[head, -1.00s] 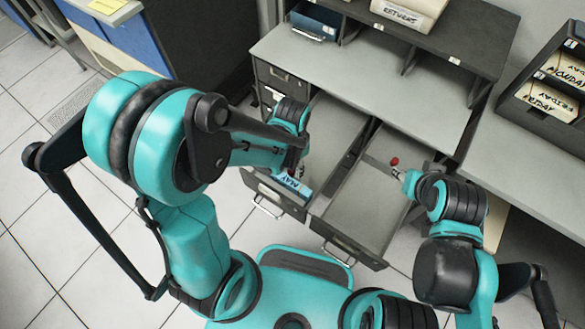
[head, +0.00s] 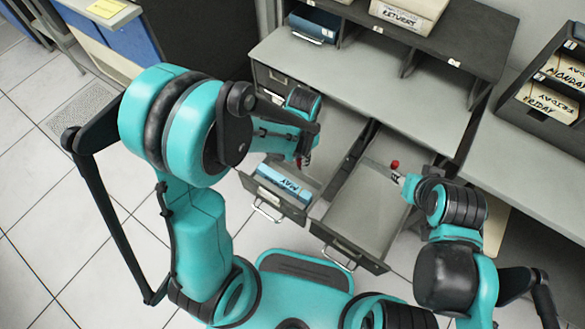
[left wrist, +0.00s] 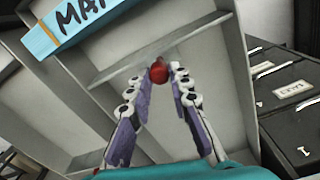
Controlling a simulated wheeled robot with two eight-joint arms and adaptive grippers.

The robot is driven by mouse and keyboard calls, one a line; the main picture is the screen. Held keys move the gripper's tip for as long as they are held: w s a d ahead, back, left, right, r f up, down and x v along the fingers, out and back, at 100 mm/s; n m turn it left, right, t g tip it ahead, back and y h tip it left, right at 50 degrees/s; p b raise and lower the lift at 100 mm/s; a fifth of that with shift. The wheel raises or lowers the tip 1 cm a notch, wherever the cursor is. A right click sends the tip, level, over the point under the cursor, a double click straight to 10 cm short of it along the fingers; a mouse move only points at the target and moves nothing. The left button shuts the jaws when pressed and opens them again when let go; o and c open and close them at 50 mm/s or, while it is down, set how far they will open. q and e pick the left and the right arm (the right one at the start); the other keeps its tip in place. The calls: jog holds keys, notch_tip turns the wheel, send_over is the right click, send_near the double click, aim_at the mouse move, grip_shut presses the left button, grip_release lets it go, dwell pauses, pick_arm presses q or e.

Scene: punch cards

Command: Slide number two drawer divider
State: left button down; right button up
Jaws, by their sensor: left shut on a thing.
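Two drawers stand open side by side. The left drawer (head: 262,194) holds a blue-edged block marked MAY (head: 284,183), which also shows in the left wrist view (left wrist: 75,22). My left gripper (head: 303,161) reaches into this drawer behind the block. In the left wrist view its fingers (left wrist: 165,76) are closed around a red knob (left wrist: 158,71) on a thin grey divider (left wrist: 122,75). The right drawer (head: 350,215) looks empty in front. Another red knob (head: 394,164) shows near its back. My right gripper (head: 398,178) is close to that knob; its fingers are too small to read.
A grey cabinet top (head: 345,75) with shelves rises behind the drawers. A dark rack of cards marked MONDAY and FRIDAY (head: 545,95) stands at the right. More labelled closed drawers (left wrist: 292,95) show in the left wrist view. Tiled floor is clear at the left.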

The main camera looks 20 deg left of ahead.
pick_arm(q)
jog(key=w+d, duration=0.1)
jog(key=w, duration=0.1)
jog(key=w+d, duration=0.1)
jog(key=w, duration=0.2)
jog(key=w+d, duration=0.1)
jog(key=w, duration=0.1)
jog(key=shift+w, duration=0.4)
jog(key=c, duration=1.4)
grip_release()
jog(key=shift+o, duration=0.2)
notch_tip(320, 180, up, 12)
